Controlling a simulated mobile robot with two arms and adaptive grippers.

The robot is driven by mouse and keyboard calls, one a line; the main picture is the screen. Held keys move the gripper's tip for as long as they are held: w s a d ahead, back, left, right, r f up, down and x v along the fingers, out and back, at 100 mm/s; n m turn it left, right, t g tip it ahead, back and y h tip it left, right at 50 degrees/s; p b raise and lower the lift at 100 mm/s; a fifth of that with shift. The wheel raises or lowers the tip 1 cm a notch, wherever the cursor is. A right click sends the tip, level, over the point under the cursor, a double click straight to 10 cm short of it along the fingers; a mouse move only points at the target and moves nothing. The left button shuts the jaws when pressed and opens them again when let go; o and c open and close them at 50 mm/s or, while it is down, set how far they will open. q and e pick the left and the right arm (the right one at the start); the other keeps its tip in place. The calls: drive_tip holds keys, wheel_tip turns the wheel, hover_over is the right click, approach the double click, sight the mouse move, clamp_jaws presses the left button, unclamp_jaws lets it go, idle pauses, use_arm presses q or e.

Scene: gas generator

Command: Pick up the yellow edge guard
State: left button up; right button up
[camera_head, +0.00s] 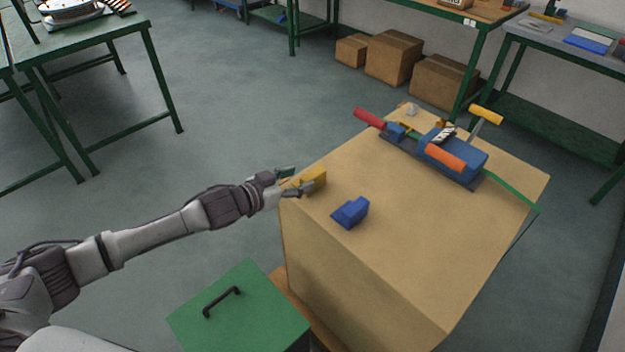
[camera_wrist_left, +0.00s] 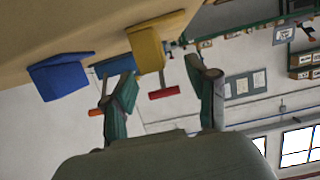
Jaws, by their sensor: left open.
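The yellow edge guard (camera_head: 314,179) sits on the left edge of the top of a large cardboard box (camera_head: 420,220). It also shows in the left wrist view (camera_wrist_left: 146,50), where it lies between and beyond the fingers. My left gripper (camera_head: 294,180) is open at the box edge, with its fingers around or close beside the yellow guard; I cannot tell whether they touch it. The left wrist view shows the two fingers (camera_wrist_left: 165,95) spread apart with nothing held. My right gripper is in neither view.
A blue edge guard (camera_head: 351,212) lies nearby on the box, to the right of the yellow one. A blue strapping tool (camera_head: 455,152) with red, orange and yellow handles stands toward the back, by a green strap (camera_head: 515,193). A green lidded case (camera_head: 240,310) stands at the front left.

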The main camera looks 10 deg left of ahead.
sight(312, 174)
use_arm(q)
drive_tip(key=shift+w+d, duration=0.25)
drive_tip(key=shift+w, duration=0.05)
drive_tip(key=x, duration=0.3)
drive_tip(key=shift+w+d, duration=0.15)
drive_tip(key=shift+d, duration=0.3)
drive_tip(key=shift+w+d+f, duration=0.15)
drive_tip(key=shift+w+d, duration=0.05)
drive_tip(key=shift+w, duration=0.15)
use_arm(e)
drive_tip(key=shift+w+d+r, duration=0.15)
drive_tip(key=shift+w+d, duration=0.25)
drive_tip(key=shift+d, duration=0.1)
use_arm(q)
drive_tip(key=shift+s, duration=0.1)
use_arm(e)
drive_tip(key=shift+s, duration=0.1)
use_arm(q)
drive_tip(key=shift+c, duration=1.3)
clamp_jaws()
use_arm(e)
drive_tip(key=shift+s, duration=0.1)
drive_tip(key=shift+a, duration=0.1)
